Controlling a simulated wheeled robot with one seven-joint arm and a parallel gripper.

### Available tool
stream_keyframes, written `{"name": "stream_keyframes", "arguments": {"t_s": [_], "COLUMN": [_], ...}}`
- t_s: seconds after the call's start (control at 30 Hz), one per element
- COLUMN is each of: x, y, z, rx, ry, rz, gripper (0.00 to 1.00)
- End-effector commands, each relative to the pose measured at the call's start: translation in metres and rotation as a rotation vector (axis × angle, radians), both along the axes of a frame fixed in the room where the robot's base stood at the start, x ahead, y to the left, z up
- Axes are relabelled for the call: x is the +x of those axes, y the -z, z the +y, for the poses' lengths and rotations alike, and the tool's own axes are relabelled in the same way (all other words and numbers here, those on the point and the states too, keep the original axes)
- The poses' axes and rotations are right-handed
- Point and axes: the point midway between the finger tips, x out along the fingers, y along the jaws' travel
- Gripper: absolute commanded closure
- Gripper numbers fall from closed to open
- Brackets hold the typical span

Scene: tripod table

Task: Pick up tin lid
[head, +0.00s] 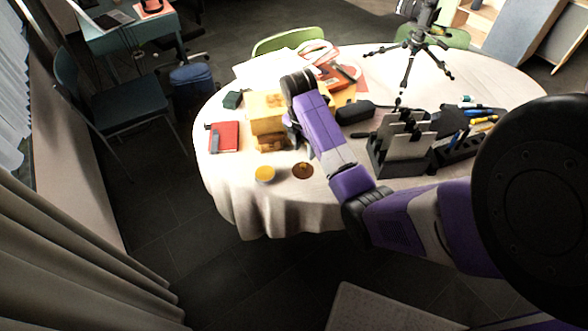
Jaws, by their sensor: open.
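Two small round things lie near the front edge of the round table (222,176). One is a low pale round piece with a yellow top (264,173). The other is a flat brown disc (303,170) just right of it. I cannot tell for sure which of them is the tin lid. My gripper (291,136) points down beside a yellow-tan box, behind the two round things. It is small and partly hidden by my purple arm. It is open, and I see nothing held in it.
The yellow-tan box (265,105) and a brown block (270,143) stand just left of my gripper. A red notebook (224,137) lies at the left. A black rack (395,150) stands at the right, a black tripod (412,55) behind. Bare cloth surrounds the round pieces.

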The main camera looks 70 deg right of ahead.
Motion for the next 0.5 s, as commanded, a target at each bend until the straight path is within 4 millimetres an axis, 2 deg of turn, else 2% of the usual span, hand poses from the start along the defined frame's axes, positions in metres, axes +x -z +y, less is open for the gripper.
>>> {"name": "stream_keyframes", "arguments": {"t_s": [0.37, 0.5], "x": [0.000, 0.002], "y": [0.037, 0.059], "z": [0.001, 0.003], "rx": [0.003, 0.002], "ry": [-0.001, -0.002], "rz": [0.003, 0.004], "gripper": [0.56, 0.56]}}
